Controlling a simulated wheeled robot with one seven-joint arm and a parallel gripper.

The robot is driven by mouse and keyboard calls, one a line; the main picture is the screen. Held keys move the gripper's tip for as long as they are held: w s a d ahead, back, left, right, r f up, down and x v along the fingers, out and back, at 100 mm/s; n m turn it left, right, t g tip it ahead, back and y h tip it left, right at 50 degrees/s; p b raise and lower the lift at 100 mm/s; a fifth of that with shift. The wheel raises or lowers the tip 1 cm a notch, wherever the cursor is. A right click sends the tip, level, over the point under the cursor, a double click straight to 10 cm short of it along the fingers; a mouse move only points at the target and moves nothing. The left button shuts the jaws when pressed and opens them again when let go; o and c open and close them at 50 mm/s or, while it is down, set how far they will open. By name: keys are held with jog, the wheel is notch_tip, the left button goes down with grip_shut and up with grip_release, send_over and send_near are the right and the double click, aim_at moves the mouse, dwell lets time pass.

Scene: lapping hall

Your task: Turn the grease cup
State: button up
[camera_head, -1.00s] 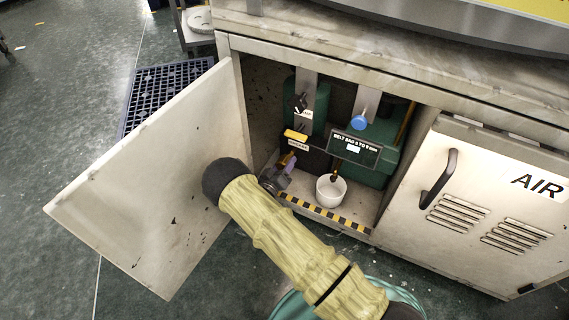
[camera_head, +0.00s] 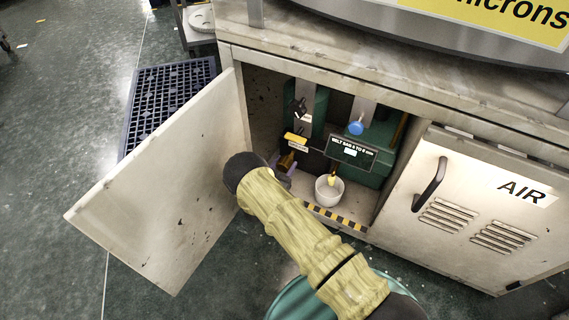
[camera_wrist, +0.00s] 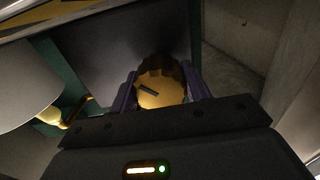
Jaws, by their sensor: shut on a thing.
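The grease cup (camera_wrist: 160,88) shows in the wrist view as a round brass-yellow cap with a ridged rim and a dark slot mark on its face. My gripper (camera_wrist: 161,93) has a purple finger on each side of it and is shut on it. In the head view the grease cup (camera_head: 287,160) is a small amber piece inside the open cabinet, and my arm and wrist partly hide my gripper (camera_head: 283,168) there.
A white bowl (camera_head: 322,190) stands right of my gripper under a spout with yellow at its tip (camera_head: 332,179). The open door (camera_head: 165,190) is close on my left. A blue knob (camera_head: 356,128), a yellow knob (camera_head: 295,138) and a striped sill (camera_head: 338,217) are nearby.

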dwell(0.4)
jog(key=o, duration=1)
jog(key=shift+c, duration=0.2)
jog(key=shift+s, duration=0.1)
jog(key=p+v, duration=0.7)
jog(key=v, duration=1)
jog(key=shift+s+a, duration=0.1)
jog(key=shift+s, duration=0.15)
